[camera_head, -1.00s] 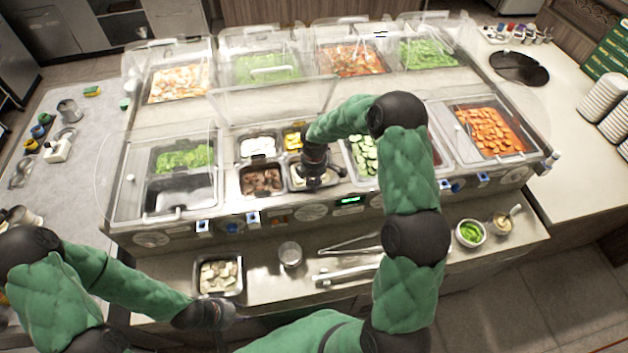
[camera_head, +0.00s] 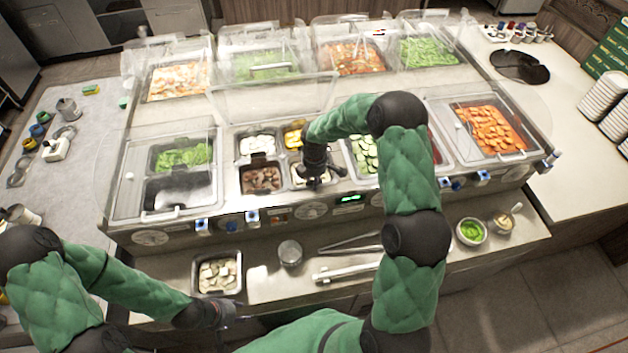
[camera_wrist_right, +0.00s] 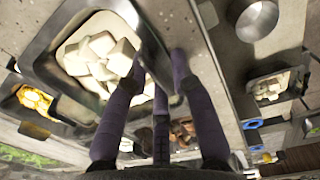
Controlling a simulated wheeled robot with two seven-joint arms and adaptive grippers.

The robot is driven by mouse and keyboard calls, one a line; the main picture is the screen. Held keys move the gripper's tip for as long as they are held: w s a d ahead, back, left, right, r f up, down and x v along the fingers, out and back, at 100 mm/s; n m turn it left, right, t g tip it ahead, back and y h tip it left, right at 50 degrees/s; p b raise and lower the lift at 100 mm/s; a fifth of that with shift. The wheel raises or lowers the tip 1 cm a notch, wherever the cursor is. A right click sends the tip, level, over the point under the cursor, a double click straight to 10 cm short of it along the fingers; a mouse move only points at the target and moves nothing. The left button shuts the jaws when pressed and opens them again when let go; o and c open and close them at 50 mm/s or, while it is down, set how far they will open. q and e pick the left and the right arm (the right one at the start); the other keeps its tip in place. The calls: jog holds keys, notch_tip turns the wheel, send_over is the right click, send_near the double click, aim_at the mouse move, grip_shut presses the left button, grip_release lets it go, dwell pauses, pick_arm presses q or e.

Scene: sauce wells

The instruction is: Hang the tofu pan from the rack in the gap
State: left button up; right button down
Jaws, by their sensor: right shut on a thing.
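The tofu pan (camera_wrist_right: 152,55), a steel pan of white cubes, fills the upper left of the right wrist view. In the head view it is mostly hidden behind my right gripper (camera_head: 316,178), at the front row of the rack (camera_head: 285,207). My right gripper's dark fingers (camera_wrist_right: 160,85) are shut on the pan's near rim. I cannot tell whether the pan's rim rests on the rack. My left gripper (camera_head: 226,313) is low at the left, by the front ledge and apart from the pan; its fingers are too small to read.
Beside the tofu pan are a pan of brown pieces (camera_head: 261,180) and a cucumber pan (camera_head: 364,153). A pan of pale pieces (camera_head: 218,274), a metal cup (camera_head: 290,253) and tongs (camera_head: 347,273) are on the front ledge. Clear covers (camera_head: 275,97) stand behind.

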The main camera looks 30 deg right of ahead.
jog(key=c, duration=1)
grip_release()
jog(key=r, duration=1.2)
jog(key=shift+s, duration=0.2)
